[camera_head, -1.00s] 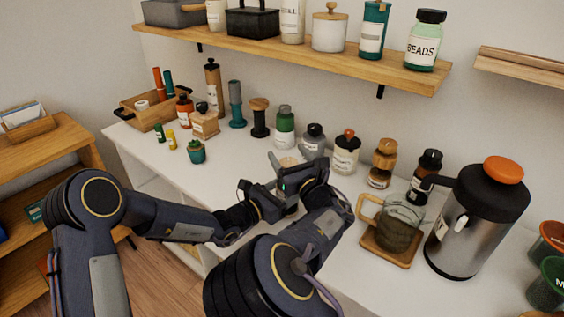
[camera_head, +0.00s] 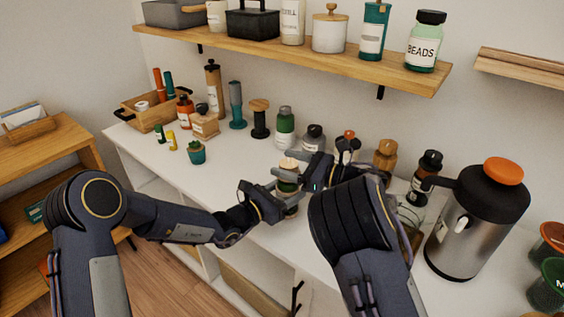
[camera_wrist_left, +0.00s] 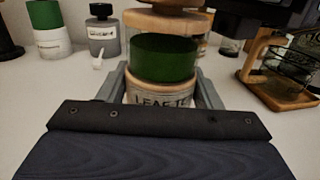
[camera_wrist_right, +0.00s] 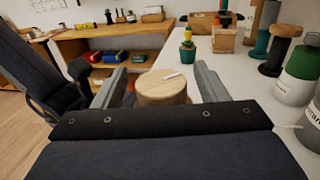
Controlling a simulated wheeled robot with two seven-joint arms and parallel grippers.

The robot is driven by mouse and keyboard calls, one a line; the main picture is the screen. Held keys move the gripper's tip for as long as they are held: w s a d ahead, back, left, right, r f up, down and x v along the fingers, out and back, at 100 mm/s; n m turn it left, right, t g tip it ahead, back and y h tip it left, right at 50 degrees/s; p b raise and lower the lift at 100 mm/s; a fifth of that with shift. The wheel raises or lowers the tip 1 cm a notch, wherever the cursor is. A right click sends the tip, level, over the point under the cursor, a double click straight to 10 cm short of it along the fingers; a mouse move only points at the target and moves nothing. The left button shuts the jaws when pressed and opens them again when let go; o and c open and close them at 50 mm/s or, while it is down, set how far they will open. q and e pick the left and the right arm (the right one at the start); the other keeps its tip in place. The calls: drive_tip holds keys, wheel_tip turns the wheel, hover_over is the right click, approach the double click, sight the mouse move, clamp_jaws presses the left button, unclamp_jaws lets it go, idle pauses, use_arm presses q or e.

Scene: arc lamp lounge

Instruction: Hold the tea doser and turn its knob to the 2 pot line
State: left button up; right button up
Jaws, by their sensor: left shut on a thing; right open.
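The tea doser (camera_head: 289,177) stands on the white counter, small and partly covered by my grippers. In the left wrist view it is a clear jar (camera_wrist_left: 163,60) with dark green contents, a wooden collar and a pale base band with partly hidden lettering. My left gripper (camera_head: 284,192) is shut on its lower body. My right gripper (camera_head: 304,172) is open at its top; in the right wrist view, the fingers (camera_wrist_right: 160,76) stand either side of the round wooden knob (camera_wrist_right: 162,90), with gaps visible. A white pointer mark (camera_wrist_right: 173,76) lies on the knob's top. I cannot make out the pot lines.
Bottles and jars line the counter behind, including a green-and-white bottle (camera_head: 285,127). A glass pot on a wooden coaster (camera_wrist_left: 285,92) and a steel flask (camera_head: 470,225) stand to the right.

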drive_tip(key=shift+x, duration=0.95)
drive_tip(key=shift+c, duration=0.5)
use_arm(q)
drive_tip(key=shift+f, duration=0.1)
use_arm(e)
drive_tip(key=c, duration=0.9)
drive_tip(key=shift+t, duration=0.3)
drive_tip(key=m+t+h, duration=0.1)
drive_tip(key=t, duration=0.1)
drive_tip(key=m+t+h, duration=0.3)
drive_tip(key=shift+w+d+r+m+t+h, duration=0.1)
drive_tip(key=shift+w+d+m+t+h, duration=0.05)
drive_tip(key=shift+w+m+t+h, duration=0.2)
drive_tip(key=shift+w+d+m+t+h, duration=0.1)
drive_tip(key=shift+m+t+h, duration=0.6)
drive_tip(key=shift+h, duration=0.2)
drive_tip(key=shift+d+m+t+h, duration=0.15)
drive_tip(key=shift+m+t+h, duration=0.4)
drive_tip(key=shift+m+h, duration=0.25)
